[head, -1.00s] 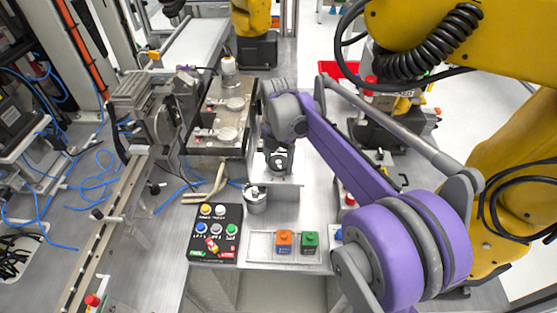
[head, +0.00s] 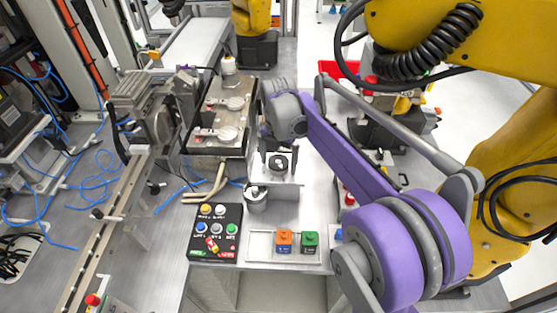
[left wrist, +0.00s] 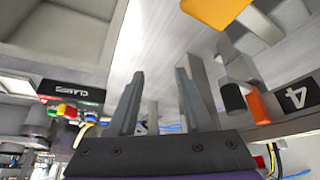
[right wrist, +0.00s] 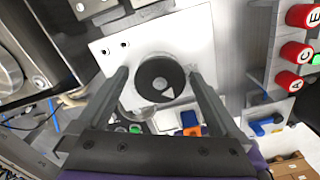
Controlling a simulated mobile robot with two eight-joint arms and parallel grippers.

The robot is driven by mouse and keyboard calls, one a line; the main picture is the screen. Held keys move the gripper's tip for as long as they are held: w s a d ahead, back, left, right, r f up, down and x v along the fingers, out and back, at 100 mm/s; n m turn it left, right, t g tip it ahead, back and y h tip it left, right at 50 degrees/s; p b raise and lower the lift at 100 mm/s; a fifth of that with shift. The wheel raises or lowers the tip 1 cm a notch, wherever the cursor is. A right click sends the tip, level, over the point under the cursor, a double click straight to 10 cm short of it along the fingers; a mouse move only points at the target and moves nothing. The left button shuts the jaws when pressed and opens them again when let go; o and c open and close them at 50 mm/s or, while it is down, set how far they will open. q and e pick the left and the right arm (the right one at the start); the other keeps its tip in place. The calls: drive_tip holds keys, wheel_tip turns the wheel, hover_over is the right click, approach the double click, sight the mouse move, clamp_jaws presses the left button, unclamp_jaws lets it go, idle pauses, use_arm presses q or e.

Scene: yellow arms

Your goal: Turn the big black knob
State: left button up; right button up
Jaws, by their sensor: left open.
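The big black knob (right wrist: 161,80) is round, with a white triangle on its face, and sits on a white plate (right wrist: 205,35). The triangle points to the lower right in the right wrist view. The knob also shows in the head view (head: 277,162), below the end of my right arm. My right gripper (right wrist: 159,75) is open, with one finger on each side of the knob in the picture and a gap to it. I cannot tell how far above it the fingertips are. My left gripper (left wrist: 160,73) is open and empty, away from the knob.
A black button panel (head: 216,232) and a tray (head: 262,250) with an orange block (head: 284,241) and a green block (head: 310,241) lie in front of the knob. A metal cylinder (head: 256,201) stands close by. Red lettered buttons (right wrist: 296,52) are at the right.

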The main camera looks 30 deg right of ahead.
sight(278, 162)
wheel_tip(278, 162, up, 11)
drive_tip(key=shift+p, duration=0.4)
drive_tip(key=shift+a+f, duration=0.1)
idle(0.5)
